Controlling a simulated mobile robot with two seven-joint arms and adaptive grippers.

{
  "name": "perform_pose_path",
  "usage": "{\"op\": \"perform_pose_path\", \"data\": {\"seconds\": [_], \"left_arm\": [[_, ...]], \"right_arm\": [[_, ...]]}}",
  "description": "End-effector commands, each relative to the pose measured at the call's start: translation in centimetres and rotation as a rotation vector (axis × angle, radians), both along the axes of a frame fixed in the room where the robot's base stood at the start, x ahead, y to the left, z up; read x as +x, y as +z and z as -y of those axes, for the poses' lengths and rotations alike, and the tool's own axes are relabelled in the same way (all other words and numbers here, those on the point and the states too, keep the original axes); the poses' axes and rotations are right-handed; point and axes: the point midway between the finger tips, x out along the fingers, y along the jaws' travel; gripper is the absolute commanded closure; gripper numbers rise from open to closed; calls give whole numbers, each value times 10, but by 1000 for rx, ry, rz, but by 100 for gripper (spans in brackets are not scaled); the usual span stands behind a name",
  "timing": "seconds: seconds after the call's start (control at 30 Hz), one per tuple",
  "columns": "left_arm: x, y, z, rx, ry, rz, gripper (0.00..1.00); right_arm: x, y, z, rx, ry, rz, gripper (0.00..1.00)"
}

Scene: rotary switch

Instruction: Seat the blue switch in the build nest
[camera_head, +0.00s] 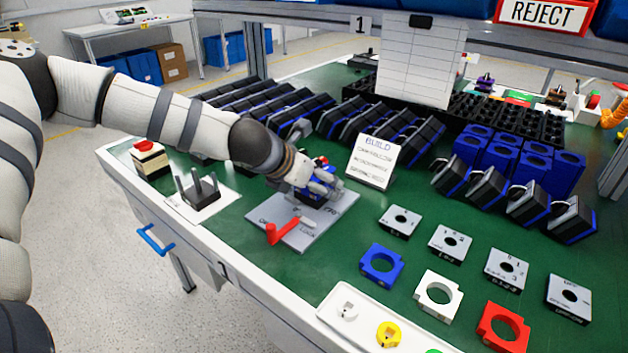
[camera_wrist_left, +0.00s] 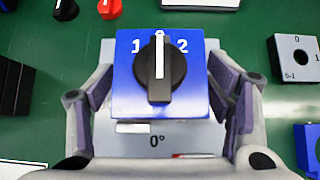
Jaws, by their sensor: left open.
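The blue switch (camera_head: 318,187) has a black knob and sits at the build nest, a grey plate (camera_head: 325,216) with a red lever (camera_head: 283,232). In the left wrist view the switch (camera_wrist_left: 128,88) shows its face marked 1, 0 and 2, with the knob's white line on 0. My left gripper (camera_head: 322,184) is open around the switch. Its fingers (camera_wrist_left: 162,100) stand on both sides with small gaps. The switch's underside is hidden, so I cannot tell whether it is fully down in the nest. My right gripper is not in view.
A BUILD sign (camera_head: 374,160) stands close behind the nest. A holder with upright dark prongs (camera_head: 199,190) is to the left. Loose plates and a blue frame (camera_head: 381,262) lie to the right. A white tray (camera_head: 345,330) is at the front edge. Black and blue bins fill the back.

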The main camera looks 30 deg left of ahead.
Motion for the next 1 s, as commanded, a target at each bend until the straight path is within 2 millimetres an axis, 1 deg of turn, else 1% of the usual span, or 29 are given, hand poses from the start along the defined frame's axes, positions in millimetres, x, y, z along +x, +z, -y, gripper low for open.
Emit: {"op": "perform_pose_path", "data": {"seconds": [0.03, 0.2, 0.23, 0.37, 0.5, 0.6, 1.0], "left_arm": [[-5, 15, 0, -2, 0, 14, 27], [-34, 54, -2, -4, 1, 31, 27], [-40, 61, -2, -4, 0, 34, 27], [-63, 76, -4, -5, 1, 24, 27], [-77, 81, -6, -4, 4, 8, 27], [-82, 84, -6, -2, 1, 4, 27], [-83, 85, -6, -2, 0, 3, 27]], "right_arm": [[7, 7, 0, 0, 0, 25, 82], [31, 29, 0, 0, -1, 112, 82], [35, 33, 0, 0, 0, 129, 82], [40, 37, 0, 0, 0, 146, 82], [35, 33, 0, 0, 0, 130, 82], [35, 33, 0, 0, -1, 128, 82], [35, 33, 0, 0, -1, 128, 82]]}}
